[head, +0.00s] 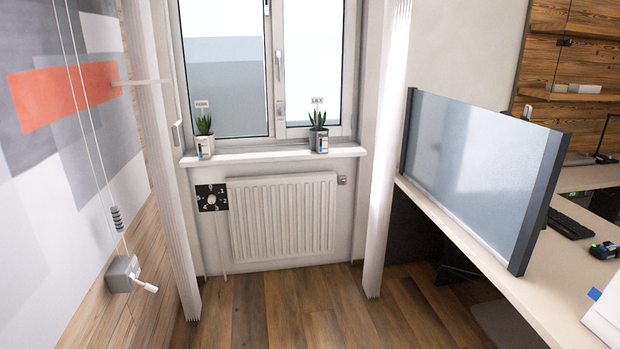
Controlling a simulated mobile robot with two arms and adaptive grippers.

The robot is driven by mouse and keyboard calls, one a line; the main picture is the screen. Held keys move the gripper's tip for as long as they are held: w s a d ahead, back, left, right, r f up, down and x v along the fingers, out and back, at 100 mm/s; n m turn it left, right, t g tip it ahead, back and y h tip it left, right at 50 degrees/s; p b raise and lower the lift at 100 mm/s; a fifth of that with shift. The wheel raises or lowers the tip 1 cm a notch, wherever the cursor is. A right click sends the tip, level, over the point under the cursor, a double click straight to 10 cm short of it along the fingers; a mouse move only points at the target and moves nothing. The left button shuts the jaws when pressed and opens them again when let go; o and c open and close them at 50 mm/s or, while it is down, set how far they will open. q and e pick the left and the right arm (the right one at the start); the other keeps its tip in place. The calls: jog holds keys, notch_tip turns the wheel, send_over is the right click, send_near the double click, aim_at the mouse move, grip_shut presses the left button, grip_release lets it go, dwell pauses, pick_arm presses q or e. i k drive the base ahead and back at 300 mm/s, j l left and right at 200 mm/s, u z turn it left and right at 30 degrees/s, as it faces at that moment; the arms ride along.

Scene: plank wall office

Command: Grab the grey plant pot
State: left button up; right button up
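Two small potted plants with spiky green leaves stand upright on the white window sill (270,155) in the head view. The right pot (319,141) looks a little greyer, also carries a label, and stands right of the sill's middle. Neither of my grippers is in view.
A white radiator (283,218) hangs below the sill. White curtains (385,150) flank the window. A desk (470,230) with a translucent divider (480,165) stands on the right. A wall-mounted grey box with a crank (124,274) is at left. The wooden floor (290,305) before the window is clear.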

aim_at(319, 142)
jog(key=i+z, duration=0.25)
jog(key=i, duration=0.7)
jog(key=i+j+z, duration=0.25)
jog(key=i, duration=0.65)
jog(key=l, duration=0.1)
